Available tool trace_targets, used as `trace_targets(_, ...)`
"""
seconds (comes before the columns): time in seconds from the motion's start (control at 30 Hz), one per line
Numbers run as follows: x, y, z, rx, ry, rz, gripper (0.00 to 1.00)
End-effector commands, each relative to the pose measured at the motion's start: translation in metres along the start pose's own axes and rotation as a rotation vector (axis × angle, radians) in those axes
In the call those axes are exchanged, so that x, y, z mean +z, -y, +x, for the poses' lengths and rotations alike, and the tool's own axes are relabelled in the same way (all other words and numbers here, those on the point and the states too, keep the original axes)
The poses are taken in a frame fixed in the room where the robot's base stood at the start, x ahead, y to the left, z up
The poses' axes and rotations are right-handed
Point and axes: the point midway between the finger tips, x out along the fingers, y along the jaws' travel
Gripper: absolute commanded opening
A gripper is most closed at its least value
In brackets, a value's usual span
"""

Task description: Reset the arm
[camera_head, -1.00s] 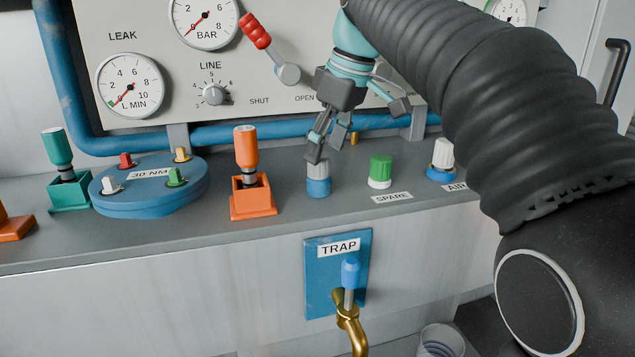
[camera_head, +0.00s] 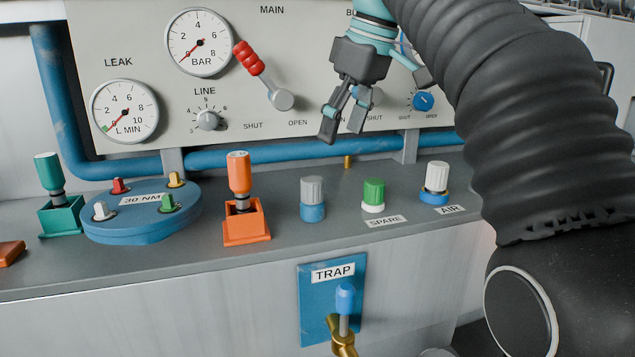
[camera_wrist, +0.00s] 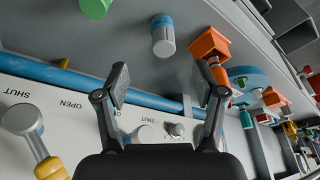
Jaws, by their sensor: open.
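My gripper (camera_head: 342,128) is open and empty in the head view. It hangs in front of the lower right part of the grey panel, above the counter. Its two spread fingers also show in the wrist view (camera_wrist: 164,85), with nothing between them but the counter edge, blue pipe and panel behind. A grey-capped blue knob (camera_head: 312,200) stands upright on the counter below the gripper, apart from it. That knob shows in the wrist view (camera_wrist: 163,38) beyond the fingertips. My gripper hides part of the panel's right side.
The panel carries a red-handled lever (camera_head: 262,72) left of my gripper. On the counter are an orange tool in its holder (camera_head: 246,220), a green cap (camera_head: 373,194), a white cap (camera_head: 436,180) and a blue disc (camera_head: 140,228). A blue pipe (camera_head: 265,155) runs behind. A brass tap (camera_head: 342,338) is below.

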Motion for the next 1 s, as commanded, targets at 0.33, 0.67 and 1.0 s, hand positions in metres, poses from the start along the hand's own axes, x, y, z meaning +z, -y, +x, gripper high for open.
trace_targets(0.33,0.081,0.013,0.04,0.117,-0.038,0.314,0.69)
trace_targets(0.67,0.175,0.038,0.108,0.232,-0.087,0.578,0.69)
trace_targets(1.0,0.273,0.075,0.199,0.335,-0.148,0.796,0.69)
